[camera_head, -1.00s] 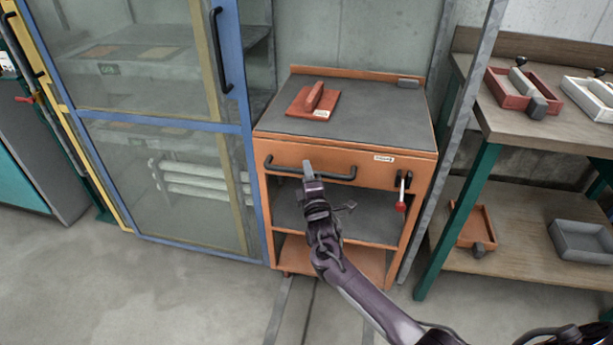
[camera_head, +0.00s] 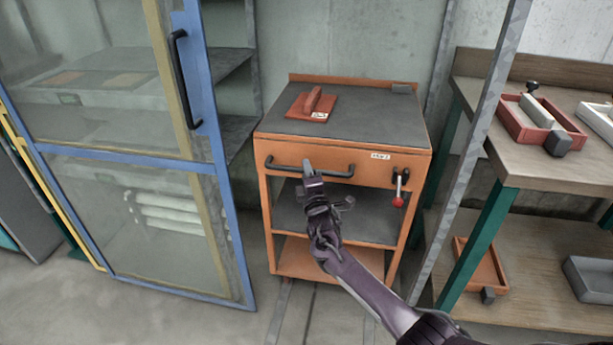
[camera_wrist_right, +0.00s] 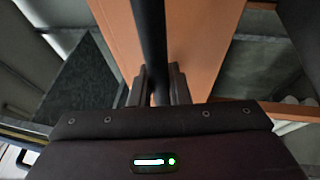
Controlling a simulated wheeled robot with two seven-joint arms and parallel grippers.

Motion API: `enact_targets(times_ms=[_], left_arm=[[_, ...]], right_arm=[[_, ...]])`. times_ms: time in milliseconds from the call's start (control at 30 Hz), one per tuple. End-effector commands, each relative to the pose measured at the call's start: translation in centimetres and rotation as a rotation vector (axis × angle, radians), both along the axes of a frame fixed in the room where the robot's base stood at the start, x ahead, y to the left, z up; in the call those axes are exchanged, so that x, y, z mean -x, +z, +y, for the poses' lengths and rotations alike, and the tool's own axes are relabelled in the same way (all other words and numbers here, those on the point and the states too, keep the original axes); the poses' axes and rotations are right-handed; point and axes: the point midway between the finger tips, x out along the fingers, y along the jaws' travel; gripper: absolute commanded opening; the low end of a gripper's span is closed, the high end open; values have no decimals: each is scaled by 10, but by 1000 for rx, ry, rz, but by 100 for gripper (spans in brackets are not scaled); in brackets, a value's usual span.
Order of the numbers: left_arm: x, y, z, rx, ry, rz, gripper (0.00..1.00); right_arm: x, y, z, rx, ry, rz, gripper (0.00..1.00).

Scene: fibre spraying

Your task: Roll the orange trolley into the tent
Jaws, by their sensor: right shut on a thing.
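The orange trolley (camera_head: 345,170) stands upright in the middle of the head view, with a dark grey top and open shelves below. A black bar handle (camera_head: 338,172) runs across its front panel. My right gripper (camera_head: 309,170) is shut on this handle near its middle. In the right wrist view the black handle (camera_wrist_right: 150,40) passes between the two fingers of my right gripper (camera_wrist_right: 158,85), in front of the orange panel (camera_wrist_right: 205,35). A red lever (camera_head: 398,190) hangs at the trolley's right front. My left gripper is not in view. I cannot make out the tent for certain.
A brown-red block with a grip (camera_head: 312,105) lies on the trolley top. A blue-framed glazed door (camera_head: 215,150) stands close at left. A grey metal post (camera_head: 470,150) and a wooden bench (camera_head: 540,165) with trays are at right. Bare floor lies in front.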

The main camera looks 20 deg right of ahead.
Motion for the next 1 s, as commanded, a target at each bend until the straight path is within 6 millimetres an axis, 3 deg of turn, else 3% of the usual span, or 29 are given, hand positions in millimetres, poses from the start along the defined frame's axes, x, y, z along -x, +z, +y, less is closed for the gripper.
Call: enact_targets(times_ms=[433,467,600,1000], left_arm=[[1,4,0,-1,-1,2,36],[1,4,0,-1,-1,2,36],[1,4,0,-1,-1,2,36],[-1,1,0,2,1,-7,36]], right_arm=[[-1,-2,0,0,1,5,0],[-1,-2,0,0,2,5,20],[-1,-2,0,0,1,4,38],[8,-3,1,1,2,3,38]])
